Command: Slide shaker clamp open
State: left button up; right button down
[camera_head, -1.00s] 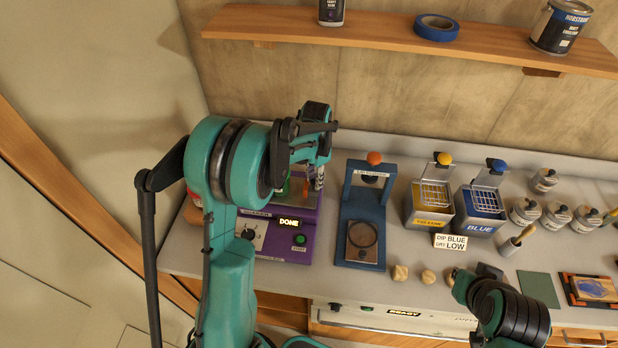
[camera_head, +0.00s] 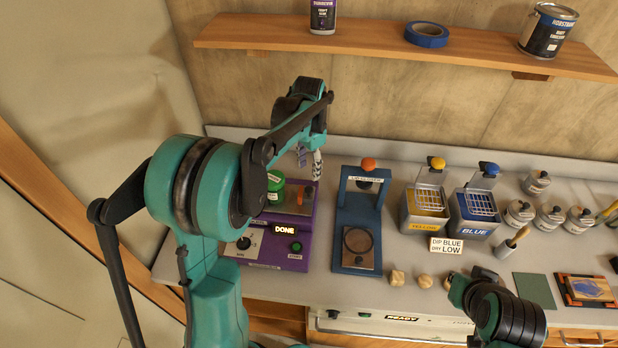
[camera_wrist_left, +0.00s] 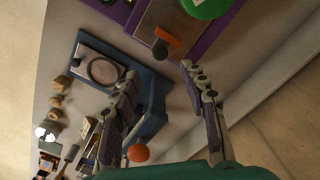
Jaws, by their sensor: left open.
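The purple shaker (camera_head: 267,250) stands at the left of the bench with a lit "DONE" sign. A green-lidded container (camera_head: 275,188) sits on its metal plate and also shows in the left wrist view (camera_wrist_left: 205,7). The orange clamp handle (camera_head: 303,199) is just right of the container; in the left wrist view it (camera_wrist_left: 167,36) lies on the plate, apart from the container. My left gripper (camera_head: 310,160) is open and empty behind the handle. In the wrist view its spread fingertips (camera_wrist_left: 157,72) are short of the handle, touching nothing. My right gripper's fingers do not show, only part of that arm.
A blue stand with an orange knob (camera_head: 358,235) is close right of the shaker. Yellow (camera_head: 425,222) and blue (camera_head: 474,228) dip tanks and several jars stand farther right. A wooden shelf (camera_head: 380,45) hangs above the bench.

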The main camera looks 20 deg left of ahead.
pick_arm(q)
jog(key=shift+r, duration=1.55)
jog(key=s+d+f+n+t+b, duration=0.3)
jog(key=s+f+b, duration=0.3)
jog(key=s, duration=0.4)
jog(key=s+d+f+n+t+b, duration=0.3)
jog(key=s+f+b, duration=0.4)
jog(key=s, duration=0.4)
jog(key=shift+s+f+t+b, duration=0.15)
jog(key=shift+s+t+b, duration=0.1)
jog(key=shift+t+b, duration=0.4)
